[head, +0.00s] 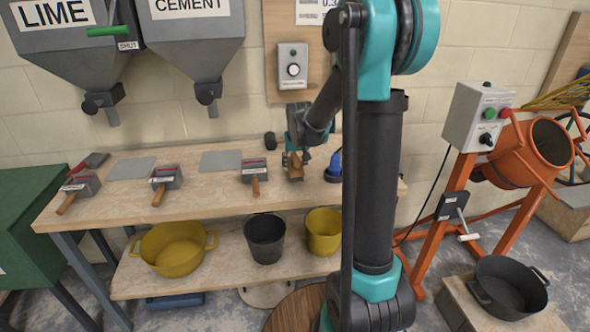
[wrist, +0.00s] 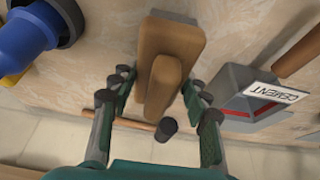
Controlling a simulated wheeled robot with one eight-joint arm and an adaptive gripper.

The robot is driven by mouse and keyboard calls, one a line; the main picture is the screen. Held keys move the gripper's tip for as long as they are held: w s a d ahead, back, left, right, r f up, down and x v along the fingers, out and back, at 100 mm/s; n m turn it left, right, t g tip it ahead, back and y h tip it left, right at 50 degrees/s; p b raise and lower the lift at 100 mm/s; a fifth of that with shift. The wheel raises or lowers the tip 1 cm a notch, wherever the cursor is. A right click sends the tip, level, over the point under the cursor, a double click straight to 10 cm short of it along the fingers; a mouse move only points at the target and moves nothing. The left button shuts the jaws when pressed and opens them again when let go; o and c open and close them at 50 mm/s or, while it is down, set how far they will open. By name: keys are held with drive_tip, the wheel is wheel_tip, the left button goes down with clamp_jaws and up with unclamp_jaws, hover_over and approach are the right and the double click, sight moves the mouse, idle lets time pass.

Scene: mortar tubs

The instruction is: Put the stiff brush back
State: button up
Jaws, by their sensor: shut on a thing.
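The stiff brush (wrist: 182,38) has a wooden block with a raised wooden grip and shows in the middle of the wrist view. My gripper (wrist: 159,82) is shut on the brush, with one finger on each side of its grip. In the head view the brush (head: 295,173) is at the right part of the wooden workbench (head: 215,193), below my gripper (head: 297,157). The bristles are mostly hidden, and I cannot tell whether they touch the bench top.
A cement scoop (wrist: 250,95) lies close beside the brush. A blue object in a dark holder (head: 333,167) stands on its other side. A short wooden-handled tool (wrist: 145,124) lies near the wall. More scoops (head: 165,178) and grey plates (head: 131,168) are farther left.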

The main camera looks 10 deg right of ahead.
drive_tip(key=shift+f, duration=1.25)
drive_tip(key=shift+f, duration=0.15)
drive_tip(key=o, duration=1.4)
drive_tip(key=shift+o, duration=0.2)
drive_tip(key=v, duration=1.2)
drive_tip(key=s+d+f, duration=0.2)
drive_tip(key=s+f, duration=0.4)
drive_tip(key=s, duration=0.7)
drive_tip(key=s+d+f, duration=0.2)
drive_tip(key=s+f, duration=0.5)
drive_tip(key=s, duration=0.6)
drive_tip(key=shift+f, duration=0.1)
